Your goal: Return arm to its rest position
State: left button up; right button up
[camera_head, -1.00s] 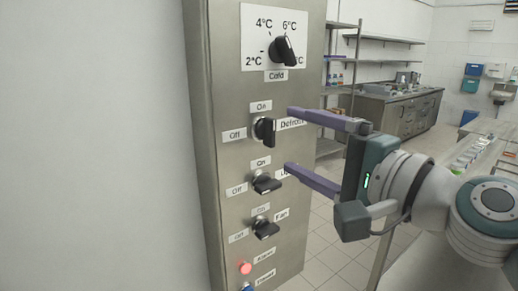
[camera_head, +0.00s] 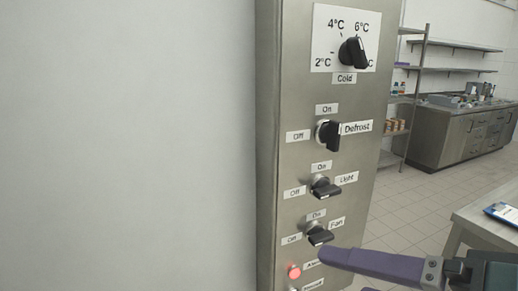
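My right gripper (camera_head: 395,266) is at the bottom right, cut off by the lower edge. One purple finger shows, pointing left in front of the lower panel. The other finger is below the picture, and the wide gap matches an open gripper. No object shows at the visible fingertip. The control panel (camera_head: 290,170) carries the Cold dial (camera_head: 354,53), the Defrost knob (camera_head: 330,135), the Light knob (camera_head: 324,188) and the Fan knob (camera_head: 318,235). The Defrost knob's handle is upright. The Light and Fan handles lie near level. My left gripper is not in view.
A red lamp (camera_head: 294,272) is below the Fan knob. A plain white surface fills the left. A metal table (camera_head: 480,218) with a blue-edged item (camera_head: 505,212) stands at the right. Shelves (camera_head: 410,100) and a steel counter (camera_head: 450,140) stand behind, with open floor between.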

jog(key=s+d+f+n+g+h, duration=0.3)
jog(key=s+f+n+g+h, duration=0.1)
jog(key=s, duration=0.4)
jog(key=s+d+f+n+g+h, duration=0.3)
jog(key=s+f, duration=0.1)
jog(key=s, duration=0.5)
notch_tip(320, 180, up, 30)
jog(key=w+p, duration=0.1)
jog(key=p, duration=2.8)
jog(key=shift+w+p, duration=0.15)
jog(key=shift+p, duration=0.25)
